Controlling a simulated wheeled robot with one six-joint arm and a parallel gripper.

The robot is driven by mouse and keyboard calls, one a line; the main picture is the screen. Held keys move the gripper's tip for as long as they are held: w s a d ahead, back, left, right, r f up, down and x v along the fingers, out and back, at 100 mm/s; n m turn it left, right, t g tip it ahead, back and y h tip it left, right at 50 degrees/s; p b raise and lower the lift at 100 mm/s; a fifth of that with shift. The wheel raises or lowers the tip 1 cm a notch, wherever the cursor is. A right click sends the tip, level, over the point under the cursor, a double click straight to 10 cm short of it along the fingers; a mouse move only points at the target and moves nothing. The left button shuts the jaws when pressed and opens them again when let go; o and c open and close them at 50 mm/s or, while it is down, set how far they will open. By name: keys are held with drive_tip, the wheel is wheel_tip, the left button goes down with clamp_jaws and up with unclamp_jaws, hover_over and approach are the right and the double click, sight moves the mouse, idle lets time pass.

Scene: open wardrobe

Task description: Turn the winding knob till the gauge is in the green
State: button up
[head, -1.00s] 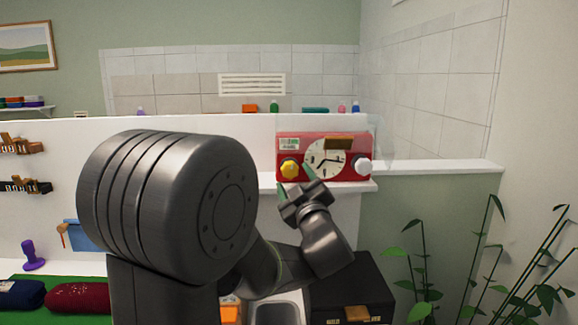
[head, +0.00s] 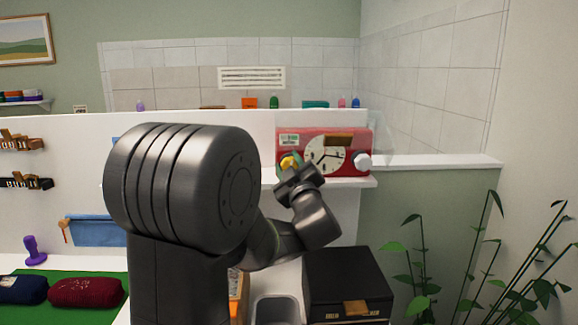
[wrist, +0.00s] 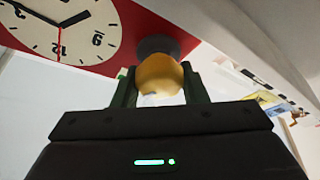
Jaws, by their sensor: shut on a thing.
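A red box (head: 312,170) with a white clock dial (head: 325,155) stands on a white ledge. In the head view my gripper partly covers the yellow knob. I cannot make out a green gauge zone in either view.
A black drawer box (head: 347,278) stands below the ledge (head: 430,162). Leafy plants (head: 420,250) are at the right. Small bottles and boxes line the top behind the red box. My arm covers much of the middle.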

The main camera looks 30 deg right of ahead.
drive_tip(key=shift+f+m+b, duration=0.1)
drive_tip(key=shift+m+b, duration=0.2)
drive_tip(key=shift+b, duration=0.05)
drive_tip(key=shift+f+m+h+b, duration=0.1)
drive_tip(key=shift+m+h+b, duration=0.5)
drive_tip(key=shift+m+b, duration=0.45)
drive_tip(key=m+h+b, duration=0.2)
drive_tip(key=m, duration=0.2)
drive_tip(key=m+g+h+b, duration=0.1)
drive_tip(key=m+h+b, duration=0.1)
drive_tip(key=m, duration=0.2)
drive_tip(key=m+g+h+b, duration=0.1)
drive_tip(key=m+h, duration=0.1)
drive_tip(key=m, duration=0.3)
drive_tip(key=shift+d+b, duration=0.15)
drive_tip(key=shift+b, duration=0.25)
drive_tip(key=shift+r+m+g, duration=0.2)
drive_tip(key=shift+m+g, duration=0.05)
drive_tip(key=shift+g, duration=0.15)
drive_tip(key=o, duration=1)
drive_tip(key=shift+s, duration=0.1)
drive_tip(key=b+v, duration=0.2)
drive_tip(key=v, duration=1.1)
drive_tip(key=shift+s+a+f, duration=0.25)
